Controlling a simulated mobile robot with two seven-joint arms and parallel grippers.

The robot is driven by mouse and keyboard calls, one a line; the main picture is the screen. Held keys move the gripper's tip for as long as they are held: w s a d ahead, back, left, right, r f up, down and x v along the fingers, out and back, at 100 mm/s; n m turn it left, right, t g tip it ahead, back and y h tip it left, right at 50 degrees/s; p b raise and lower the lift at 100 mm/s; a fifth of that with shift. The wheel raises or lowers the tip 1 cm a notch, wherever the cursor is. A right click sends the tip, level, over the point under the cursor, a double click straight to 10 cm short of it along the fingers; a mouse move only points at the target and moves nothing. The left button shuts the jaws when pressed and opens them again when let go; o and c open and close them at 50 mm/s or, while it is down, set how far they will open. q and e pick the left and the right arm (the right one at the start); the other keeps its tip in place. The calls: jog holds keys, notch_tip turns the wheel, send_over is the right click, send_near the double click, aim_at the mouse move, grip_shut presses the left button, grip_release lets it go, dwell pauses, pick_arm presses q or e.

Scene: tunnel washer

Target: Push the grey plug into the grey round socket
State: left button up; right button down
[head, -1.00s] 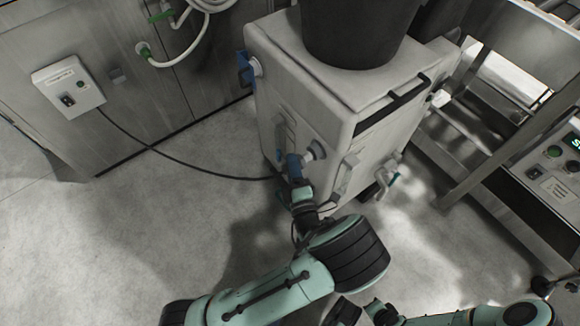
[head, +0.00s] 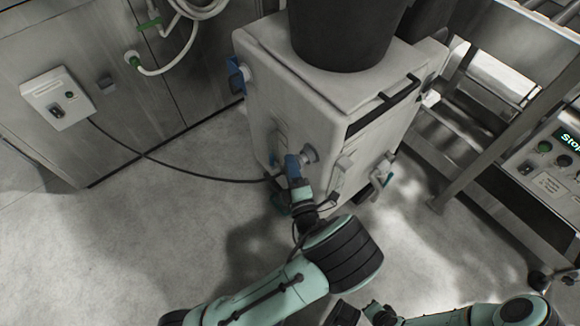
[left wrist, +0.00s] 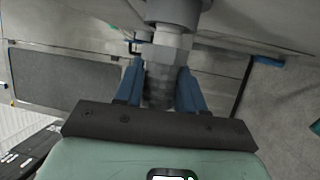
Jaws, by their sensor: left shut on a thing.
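My left gripper (head: 292,166), with blue fingers, is at the side of the white machine. In the left wrist view the fingers (left wrist: 160,88) are shut on the grey plug (left wrist: 160,92), one on each side. The grey round socket (head: 309,153) sticks out of the machine's side just beyond the fingertips. In the left wrist view the socket (left wrist: 180,10) is at the top, in line with the plug. A lighter grey length shows between them; I cannot tell whether plug and socket touch. The plug is mostly hidden in the head view.
A black cable (head: 170,166) runs from a white wall box (head: 58,98) towards my left gripper. A dark bin (head: 340,35) stands on the white machine (head: 290,85). The floor at left is free.

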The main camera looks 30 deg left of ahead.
pick_arm(q)
jog(key=shift+w+d, duration=0.15)
jog(key=shift+w, duration=0.15)
dwell(0.7)
jog(key=o, duration=1.2)
